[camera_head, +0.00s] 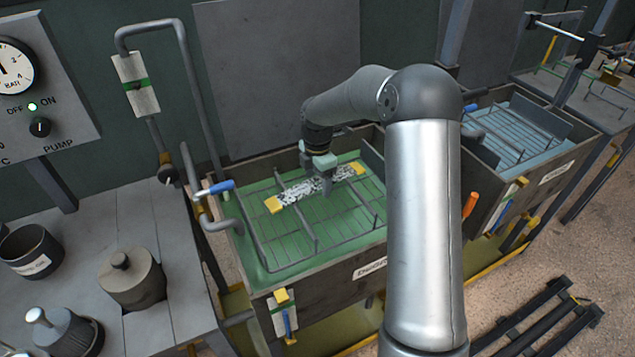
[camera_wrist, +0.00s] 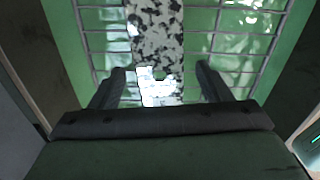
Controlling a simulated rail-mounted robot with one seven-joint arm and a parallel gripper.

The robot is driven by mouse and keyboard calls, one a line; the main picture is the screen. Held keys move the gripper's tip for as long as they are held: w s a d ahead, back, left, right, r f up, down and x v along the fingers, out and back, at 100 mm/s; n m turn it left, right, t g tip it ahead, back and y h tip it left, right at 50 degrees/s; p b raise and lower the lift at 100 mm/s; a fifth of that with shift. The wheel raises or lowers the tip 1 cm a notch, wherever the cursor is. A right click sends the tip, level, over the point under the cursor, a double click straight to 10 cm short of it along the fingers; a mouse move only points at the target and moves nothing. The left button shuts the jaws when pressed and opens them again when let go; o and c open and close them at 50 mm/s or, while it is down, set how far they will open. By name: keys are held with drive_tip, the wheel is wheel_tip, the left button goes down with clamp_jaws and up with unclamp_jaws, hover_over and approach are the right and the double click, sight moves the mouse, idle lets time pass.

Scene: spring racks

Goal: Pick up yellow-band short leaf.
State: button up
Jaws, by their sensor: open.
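The yellow-band short leaf (camera_head: 310,186) is a mottled black-and-white strip with yellow ends. It lies across the wire rack in the green tank in the head view. In the wrist view the leaf (camera_wrist: 158,35) runs up from between the fingers, with a bright glare patch on its near part. My gripper (camera_head: 325,180) is over the leaf's middle in the head view. In the wrist view my gripper (camera_wrist: 158,85) is open, with one finger on each side of the leaf and a gap at both sides. I cannot tell how far the fingertips are above the rack.
The green tank (camera_head: 335,258) has raised rack bars (camera_head: 312,232) around the leaf. A blue-handled valve (camera_head: 217,187) and pipe stand at its left edge. A second tank (camera_head: 515,137) with pale blue liquid is at the right. A bench with canisters (camera_head: 132,278) is at the left.

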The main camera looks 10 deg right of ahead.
drive_tip(key=shift+w+r, duration=0.1)
drive_tip(key=c, duration=1.4)
drive_tip(key=shift+o, duration=0.2)
